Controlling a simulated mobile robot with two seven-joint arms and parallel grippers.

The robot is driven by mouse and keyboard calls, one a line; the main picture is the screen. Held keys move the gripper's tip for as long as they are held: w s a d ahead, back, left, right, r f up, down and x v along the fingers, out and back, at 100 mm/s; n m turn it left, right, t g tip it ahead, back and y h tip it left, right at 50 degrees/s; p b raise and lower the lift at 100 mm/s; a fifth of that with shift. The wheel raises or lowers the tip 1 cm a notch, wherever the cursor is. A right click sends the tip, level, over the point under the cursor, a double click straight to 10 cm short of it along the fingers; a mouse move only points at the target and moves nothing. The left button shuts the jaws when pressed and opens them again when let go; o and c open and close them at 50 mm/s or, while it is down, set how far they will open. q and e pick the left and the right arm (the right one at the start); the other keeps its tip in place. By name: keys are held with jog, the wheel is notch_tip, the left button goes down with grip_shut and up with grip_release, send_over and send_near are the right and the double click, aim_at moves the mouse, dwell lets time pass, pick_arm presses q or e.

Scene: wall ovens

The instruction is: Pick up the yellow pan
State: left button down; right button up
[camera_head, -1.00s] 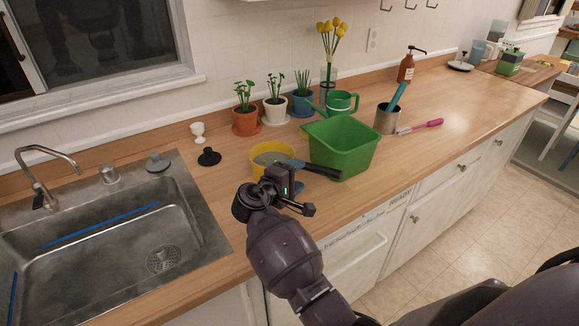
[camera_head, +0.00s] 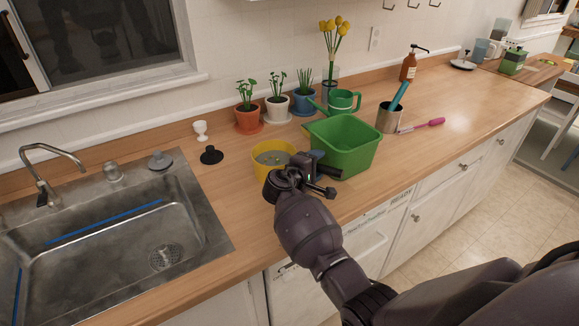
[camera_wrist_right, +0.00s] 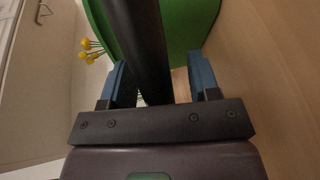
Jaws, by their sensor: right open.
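The yellow pan (camera_head: 260,161) sits on the wooden counter between the sink and the green bin. Its black handle extends to the right beside the bin, and the tip (camera_head: 332,173) shows past my gripper. My right gripper (camera_head: 314,160) is at the handle and hides part of it and of the pan's front. In the right wrist view, the black handle (camera_wrist_right: 147,45) runs between the two blue fingers of the right gripper (camera_wrist_right: 160,82). The fingers are open, with a gap visible on the right side of the handle. My left gripper is not in view.
The green bin (camera_head: 345,150) stands close to the right of the handle. Potted plants (camera_head: 247,120), a green watering can (camera_head: 345,101) and a metal cup (camera_head: 388,118) stand behind. A black sink stopper (camera_head: 211,155) and the sink (camera_head: 110,230) are left.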

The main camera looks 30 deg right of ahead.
jog(key=shift+c, duration=0.5)
jog(key=c, duration=0.9)
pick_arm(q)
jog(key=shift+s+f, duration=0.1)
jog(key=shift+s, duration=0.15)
pick_arm(e)
grip_shut()
jog(key=shift+r, duration=0.1)
jog(key=shift+r, duration=0.1)
